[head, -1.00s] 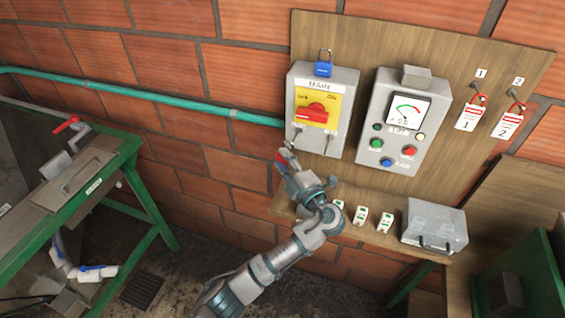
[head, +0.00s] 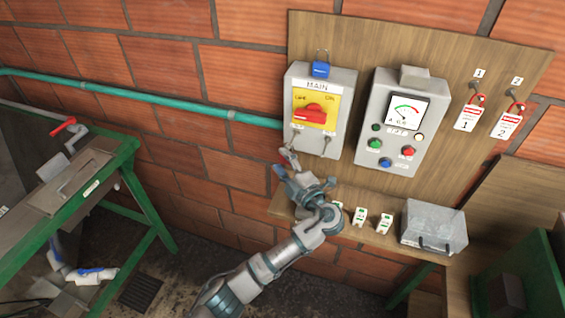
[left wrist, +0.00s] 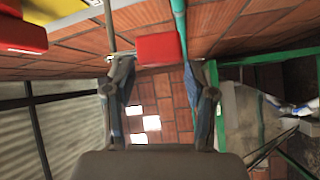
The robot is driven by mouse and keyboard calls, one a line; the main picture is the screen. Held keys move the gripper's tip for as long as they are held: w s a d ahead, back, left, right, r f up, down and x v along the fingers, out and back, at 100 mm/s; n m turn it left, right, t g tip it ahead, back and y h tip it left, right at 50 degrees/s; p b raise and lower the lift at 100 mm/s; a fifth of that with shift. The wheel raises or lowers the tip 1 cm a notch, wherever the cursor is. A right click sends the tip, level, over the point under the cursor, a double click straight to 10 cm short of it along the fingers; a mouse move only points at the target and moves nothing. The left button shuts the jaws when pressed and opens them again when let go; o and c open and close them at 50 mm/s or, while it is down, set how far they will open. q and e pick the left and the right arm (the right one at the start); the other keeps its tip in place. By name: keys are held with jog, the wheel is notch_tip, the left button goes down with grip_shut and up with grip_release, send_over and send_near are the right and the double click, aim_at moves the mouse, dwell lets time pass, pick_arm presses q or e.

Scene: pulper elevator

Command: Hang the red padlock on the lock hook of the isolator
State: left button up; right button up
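The red padlock (left wrist: 158,48) shows as a red block in the left wrist view, just beyond the fingertips. A thin pale bar runs from its left side. I cannot make the padlock out in the head view. My left gripper (head: 284,163) is below the lower left corner of the grey isolator (head: 335,78); its fingers are spread. In the left wrist view the fingers (left wrist: 158,75) stand wide apart. The lock hook (head: 296,136) hangs at the isolator's lower left, just above the gripper. Whether the padlock's shackle is on the hook is unclear. My right gripper is out of view.
The wooden shelf (head: 345,228) below carries several small devices and a grey case (head: 434,227). A teal pipe (head: 180,104) meets the isolator's left side.

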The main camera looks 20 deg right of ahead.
pick_arm(q)
jog(key=shift+d+r, duration=0.1)
jog(key=shift+d, duration=0.25)
